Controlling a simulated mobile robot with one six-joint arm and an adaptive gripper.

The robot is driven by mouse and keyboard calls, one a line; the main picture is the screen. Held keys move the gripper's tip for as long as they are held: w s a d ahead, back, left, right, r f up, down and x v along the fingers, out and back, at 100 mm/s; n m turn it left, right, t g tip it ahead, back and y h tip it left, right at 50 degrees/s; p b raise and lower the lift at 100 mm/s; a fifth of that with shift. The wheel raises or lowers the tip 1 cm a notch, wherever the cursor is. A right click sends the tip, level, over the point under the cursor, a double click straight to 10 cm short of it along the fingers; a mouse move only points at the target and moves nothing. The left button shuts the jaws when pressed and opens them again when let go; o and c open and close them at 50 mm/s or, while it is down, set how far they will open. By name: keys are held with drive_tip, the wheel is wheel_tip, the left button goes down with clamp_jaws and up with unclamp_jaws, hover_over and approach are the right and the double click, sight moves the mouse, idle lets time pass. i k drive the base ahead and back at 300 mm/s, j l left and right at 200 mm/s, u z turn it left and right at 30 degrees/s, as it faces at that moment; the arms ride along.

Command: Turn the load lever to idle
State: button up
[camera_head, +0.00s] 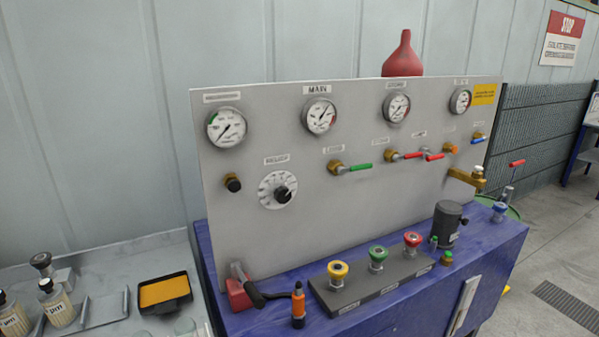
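I cannot tell for sure which handle is the load lever, as the small labels are too blurred to read. A lever with a black grip (265,295) on a red base (238,294) sits at the panel's lower left corner, its grip pointing right. On the grey panel (240,240), a green-handled valve (352,168) and two red-handled valves (405,156) have their handles roughly level. A round dial with a black knob (280,191) is on the left. My gripper is out of view.
Yellow (338,269), green (378,254) and red (412,240) knobs stand on a dark block in front of the panel. A dark cylinder (446,223) is at right. Bottles and a tray (165,293) are at left.

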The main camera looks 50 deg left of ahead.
sight(339, 170)
drive_tip(key=u, duration=1.45)
